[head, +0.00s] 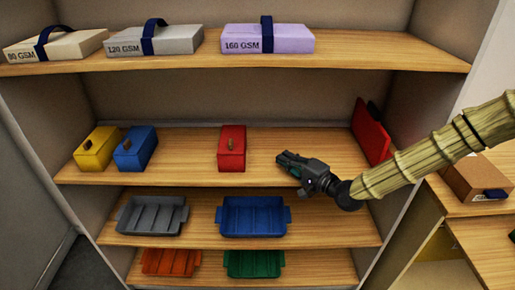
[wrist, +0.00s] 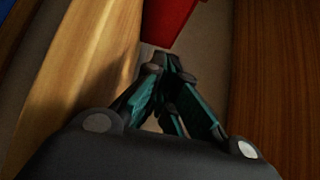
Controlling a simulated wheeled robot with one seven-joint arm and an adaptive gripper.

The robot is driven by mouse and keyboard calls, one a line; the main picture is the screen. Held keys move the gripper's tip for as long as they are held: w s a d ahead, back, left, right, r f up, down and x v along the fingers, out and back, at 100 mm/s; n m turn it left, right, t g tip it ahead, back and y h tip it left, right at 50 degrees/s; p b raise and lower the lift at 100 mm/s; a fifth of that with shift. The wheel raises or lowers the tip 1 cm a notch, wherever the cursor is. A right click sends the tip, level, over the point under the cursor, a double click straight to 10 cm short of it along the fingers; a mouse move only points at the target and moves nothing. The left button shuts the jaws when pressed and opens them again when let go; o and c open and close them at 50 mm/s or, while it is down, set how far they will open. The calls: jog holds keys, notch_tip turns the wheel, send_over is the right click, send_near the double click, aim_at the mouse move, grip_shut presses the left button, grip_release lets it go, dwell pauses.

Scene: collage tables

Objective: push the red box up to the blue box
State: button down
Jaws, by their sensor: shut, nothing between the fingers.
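In the wrist view the shut fingertips (wrist: 166,62) point toward part of a red thing (wrist: 170,18) at the top, which appears to be the red box. The blue box's edge may show at the top left there, but I cannot be sure.
A yellow box (head: 96,149) stands against the blue box's left side. A red panel (head: 371,131) leans at the shelf's right end. Paper packs (head: 268,38) lie on the shelf above; trays (head: 253,217) sit below. Shelf between the red and blue boxes is bare.

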jog(key=p+x, duration=0.1)
jog(key=x, duration=0.5)
jog(key=shift+w+a, duration=0.25)
jog(key=shift+a, duration=0.05)
jog(key=a+p, duration=0.1)
jog(key=a, duration=0.2)
jog(key=shift+w, duration=0.2)
jog(key=shift+a, duration=0.7)
